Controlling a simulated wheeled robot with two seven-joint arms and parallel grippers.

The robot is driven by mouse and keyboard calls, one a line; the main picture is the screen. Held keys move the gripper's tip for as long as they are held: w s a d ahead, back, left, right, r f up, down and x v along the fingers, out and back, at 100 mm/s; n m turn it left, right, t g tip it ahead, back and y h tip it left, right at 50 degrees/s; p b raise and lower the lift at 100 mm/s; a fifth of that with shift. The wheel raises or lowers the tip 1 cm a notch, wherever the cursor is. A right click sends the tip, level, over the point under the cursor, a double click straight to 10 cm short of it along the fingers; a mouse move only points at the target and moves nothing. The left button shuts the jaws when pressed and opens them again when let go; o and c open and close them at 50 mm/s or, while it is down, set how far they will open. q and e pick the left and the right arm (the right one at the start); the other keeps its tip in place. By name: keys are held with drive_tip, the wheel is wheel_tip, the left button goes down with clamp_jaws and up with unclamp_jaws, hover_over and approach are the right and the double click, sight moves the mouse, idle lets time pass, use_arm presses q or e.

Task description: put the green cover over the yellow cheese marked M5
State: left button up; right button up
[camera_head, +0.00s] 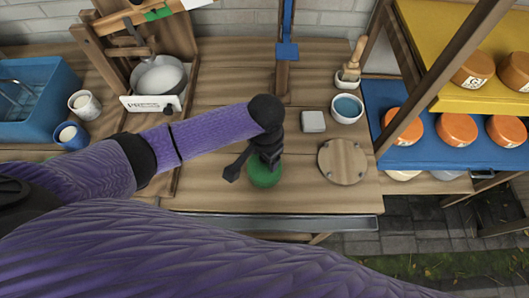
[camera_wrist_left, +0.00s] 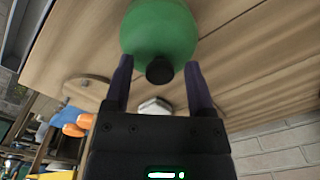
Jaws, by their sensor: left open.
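The green cover (camera_head: 265,174) is a round dome standing on the wooden table near its front edge. In the left wrist view the cover (camera_wrist_left: 158,25) shows a dark knob facing my gripper. My left gripper (camera_head: 262,162) is open; in its wrist view the fingertips (camera_wrist_left: 158,70) stand either side of the knob, with no clear contact. Whether anything is under the cover is hidden. Orange cheeses (camera_head: 457,129) sit on the blue shelf, and labelled ones (camera_head: 473,70) on the yellow shelf. I cannot make out a yellow cheese marked M5. My right gripper is out of view.
A round wooden board (camera_head: 342,162) lies right of the cover, with a pale block (camera_head: 313,122) and a blue-filled bowl (camera_head: 347,109) behind. A wooden frame with a metal pot (camera_head: 158,77), mugs (camera_head: 85,104) and a blue basin (camera_head: 38,98) stand left.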

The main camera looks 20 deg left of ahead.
use_arm(q)
drive_tip(key=shift+r, duration=0.1)
wheel_tip(320, 180, up, 12)
drive_tip(key=p, duration=0.4)
drive_tip(key=shift+d, duration=0.15)
